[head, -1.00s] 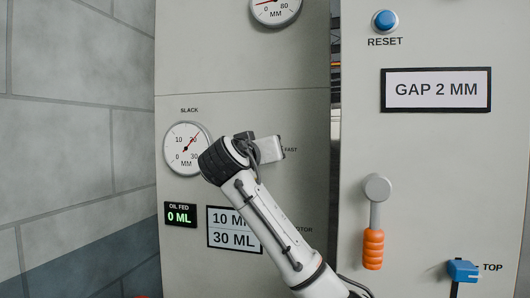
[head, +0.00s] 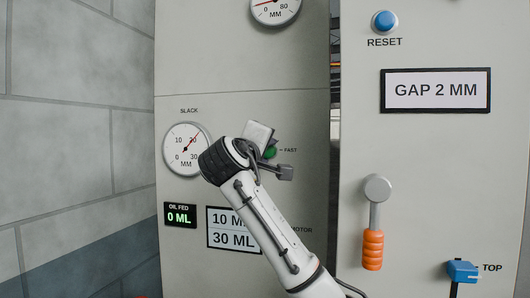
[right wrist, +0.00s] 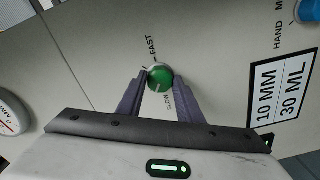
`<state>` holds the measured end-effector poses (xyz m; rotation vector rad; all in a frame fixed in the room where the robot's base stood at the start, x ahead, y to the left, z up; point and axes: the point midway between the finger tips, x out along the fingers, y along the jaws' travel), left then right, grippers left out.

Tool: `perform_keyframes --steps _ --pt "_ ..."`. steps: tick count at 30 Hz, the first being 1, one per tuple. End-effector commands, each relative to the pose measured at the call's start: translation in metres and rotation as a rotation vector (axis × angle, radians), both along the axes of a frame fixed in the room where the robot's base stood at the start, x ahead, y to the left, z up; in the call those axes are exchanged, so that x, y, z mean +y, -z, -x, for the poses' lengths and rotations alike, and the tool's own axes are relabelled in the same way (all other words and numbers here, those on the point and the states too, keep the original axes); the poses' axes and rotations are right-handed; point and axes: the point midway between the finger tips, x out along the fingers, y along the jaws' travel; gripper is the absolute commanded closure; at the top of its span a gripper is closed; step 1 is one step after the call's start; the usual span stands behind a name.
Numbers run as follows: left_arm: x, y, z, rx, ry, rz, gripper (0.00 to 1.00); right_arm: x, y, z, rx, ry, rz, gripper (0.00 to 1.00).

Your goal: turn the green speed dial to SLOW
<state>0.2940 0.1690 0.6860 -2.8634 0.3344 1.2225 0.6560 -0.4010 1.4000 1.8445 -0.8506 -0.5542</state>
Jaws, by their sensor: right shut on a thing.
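The green speed dial (right wrist: 159,77) is a round knob on the grey panel, with FAST and SLOW printed beside it. In the right wrist view, the two dark fingers of my right gripper (right wrist: 160,82) stand on either side of the dial and are shut on it. A light mark shows on the dial, but I cannot tell surely which label it points to. In the head view, only part of the green dial (head: 271,152) shows beside my right gripper (head: 265,146), left of the FAST label. My left gripper is not in view.
A round SLACK gauge (head: 185,149) and an OIL FED display (head: 180,214) are left of my right arm. A white 10 MM / 30 ML sign (head: 227,240) is below.

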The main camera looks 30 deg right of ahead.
Motion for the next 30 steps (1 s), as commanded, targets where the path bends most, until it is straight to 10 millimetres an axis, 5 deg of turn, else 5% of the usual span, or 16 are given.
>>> perform_keyframes --steps 15,30 --pt "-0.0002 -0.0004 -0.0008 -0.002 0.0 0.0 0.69 0.0003 0.0001 -0.0002 0.338 -0.001 0.289 0.9" --pt "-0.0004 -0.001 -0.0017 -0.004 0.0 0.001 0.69 0.0008 0.0 -0.0003 0.474 -0.003 0.404 0.9"
